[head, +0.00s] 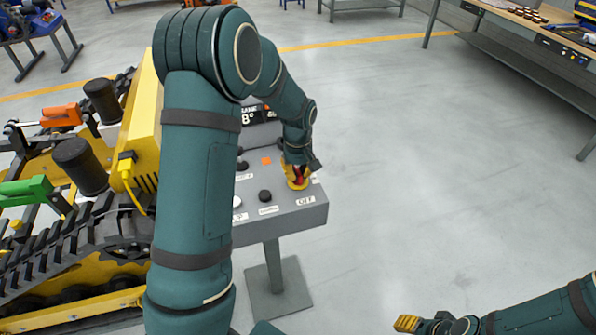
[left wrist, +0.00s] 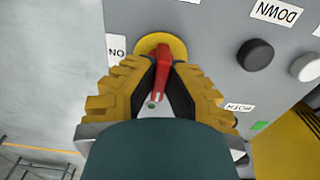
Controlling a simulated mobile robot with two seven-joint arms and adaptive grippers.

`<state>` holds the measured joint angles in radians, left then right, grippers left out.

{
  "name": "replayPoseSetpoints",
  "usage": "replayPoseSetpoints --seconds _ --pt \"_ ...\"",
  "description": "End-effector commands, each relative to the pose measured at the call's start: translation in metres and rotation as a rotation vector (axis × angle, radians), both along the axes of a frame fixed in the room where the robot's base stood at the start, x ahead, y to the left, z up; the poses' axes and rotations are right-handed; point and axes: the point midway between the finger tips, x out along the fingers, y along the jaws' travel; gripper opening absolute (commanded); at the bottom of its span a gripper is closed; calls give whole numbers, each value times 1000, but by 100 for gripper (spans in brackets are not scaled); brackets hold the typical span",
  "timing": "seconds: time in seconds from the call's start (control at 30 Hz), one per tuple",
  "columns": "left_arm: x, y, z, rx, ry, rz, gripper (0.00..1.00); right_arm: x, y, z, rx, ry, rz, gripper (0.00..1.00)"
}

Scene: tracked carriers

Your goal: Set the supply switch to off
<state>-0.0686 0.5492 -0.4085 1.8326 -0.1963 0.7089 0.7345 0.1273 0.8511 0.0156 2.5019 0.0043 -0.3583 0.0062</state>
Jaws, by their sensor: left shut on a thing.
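The supply switch (head: 300,173) is a red handle on a yellow disc at the right end of a grey control panel (head: 288,212). In the left wrist view, the red handle (left wrist: 157,90) runs down from the yellow disc (left wrist: 150,42). In the head view the OFF label (head: 306,201) is in front of the switch. My left gripper (left wrist: 164,70) is shut on the handle, a yellow finger on each side. My right gripper (head: 407,323) is low at right, away from the panel.
Black buttons (head: 265,196) and a white button (head: 237,202) sit left of the switch. A yellow tracked carrier (head: 140,140) stands close left of the panel. The panel's post (head: 273,265) stands on a floor plate. The floor to the right is clear, with a workbench (head: 540,45) beyond.

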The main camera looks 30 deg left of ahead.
Motion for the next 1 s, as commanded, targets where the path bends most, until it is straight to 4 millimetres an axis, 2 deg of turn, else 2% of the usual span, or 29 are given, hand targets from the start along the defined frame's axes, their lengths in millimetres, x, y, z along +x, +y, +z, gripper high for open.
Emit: replayPoseSetpoints --seconds 0.23,0.27,0.3,0.33,0.73,0.87,1.0 --pt "-1 -1 -2 -1 5 -1 0 0 0 0 0 0 0 47" --pt "-1 -1 -2 -1 5 -1 19 0 0 0 0 0 0 47" --pt "-1 0 -2 -1 5 -1 33 0 0 0 0 0 0 47" --pt "-1 0 -2 -1 5 -1 41 0 0 0 0 0 0 47" --pt "0 0 6 0 -1 -2 41 0 0 0 0 0 0 47" --pt "1 0 24 0 -4 -2 41 0 0 0 0 0 0 47" --pt "1 0 53 0 -4 -2 41 0 0 0 0 0 0 47"
